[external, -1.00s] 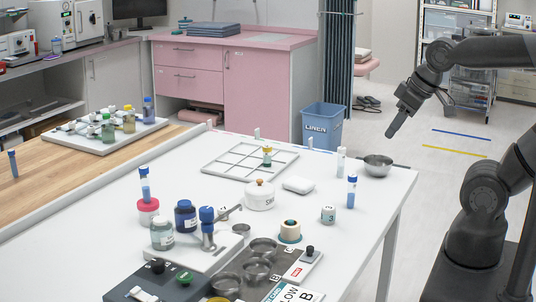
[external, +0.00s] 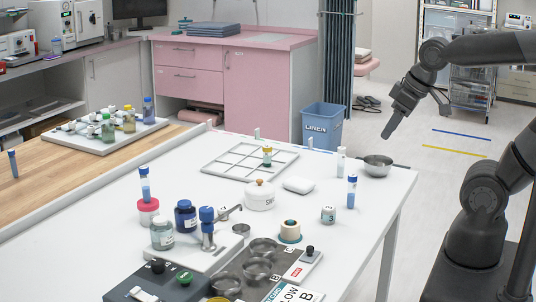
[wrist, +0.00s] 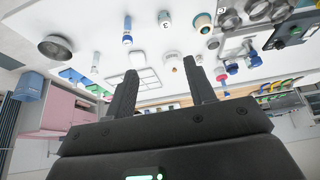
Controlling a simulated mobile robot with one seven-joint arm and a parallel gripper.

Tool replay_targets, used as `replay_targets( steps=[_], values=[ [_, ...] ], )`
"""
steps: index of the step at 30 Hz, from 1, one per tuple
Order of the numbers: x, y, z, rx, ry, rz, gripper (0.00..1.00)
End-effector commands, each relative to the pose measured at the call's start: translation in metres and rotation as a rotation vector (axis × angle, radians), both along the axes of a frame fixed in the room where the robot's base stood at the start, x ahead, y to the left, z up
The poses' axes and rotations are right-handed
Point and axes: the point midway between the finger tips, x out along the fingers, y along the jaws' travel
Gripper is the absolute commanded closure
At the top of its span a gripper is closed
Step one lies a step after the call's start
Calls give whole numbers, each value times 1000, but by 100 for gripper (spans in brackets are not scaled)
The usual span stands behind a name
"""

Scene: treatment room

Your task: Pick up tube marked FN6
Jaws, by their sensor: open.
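No FN6 mark is legible on any tube. One tube with a blue lower part (external: 351,191) stands upright at the table's right side; it also shows in the wrist view (wrist: 127,30). A paler tube (external: 341,160) stands behind it, near the metal bowl. Another tube (external: 145,185) stands on a red-and-white holder at the left. A blue tube (external: 13,163) stands on the wooden counter. My gripper (external: 390,135) is open and empty, in the air beyond the table's right edge.
A metal bowl (external: 378,166) sits at the table's right corner. Bottles, metal bowls and a dark device crowd the front.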

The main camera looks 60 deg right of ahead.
Motion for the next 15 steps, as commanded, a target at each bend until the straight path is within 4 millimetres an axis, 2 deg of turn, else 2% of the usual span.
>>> replay_targets(
  steps=[8, 15],
  values=[
    [48, -25, -31, -32, 157, 31, 50],
    [86, -53, -72, -40, 294, 68, 50]
  ],
)
